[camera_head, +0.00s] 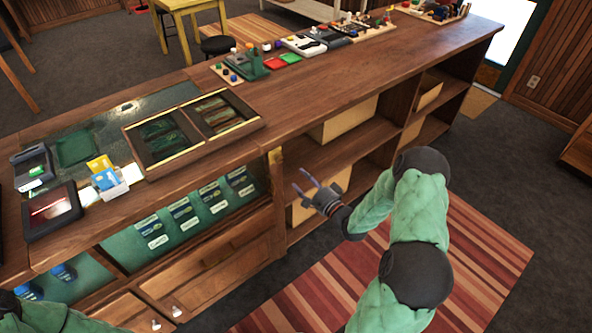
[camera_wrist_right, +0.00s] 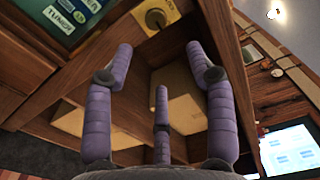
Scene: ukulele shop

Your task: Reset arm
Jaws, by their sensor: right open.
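My right gripper (camera_head: 306,184) hangs in front of the open shelves of the wooden counter (camera_head: 330,100), below the counter top. Its purple fingers are spread and empty in the right wrist view (camera_wrist_right: 160,75), with shelf boards and cardboard boxes behind them. The green-sleeved right arm (camera_head: 415,210) comes in from the lower right. A bit of green sleeve (camera_head: 45,318) shows at the lower left corner. My left gripper is not seen.
A divided display tray (camera_head: 192,132), a card holder (camera_head: 112,185) and a card terminal (camera_head: 33,168) are on the counter. Small items line its far end. Boxes (camera_head: 345,120) sit in the shelves. A striped rug (camera_head: 480,250) covers open floor at right.

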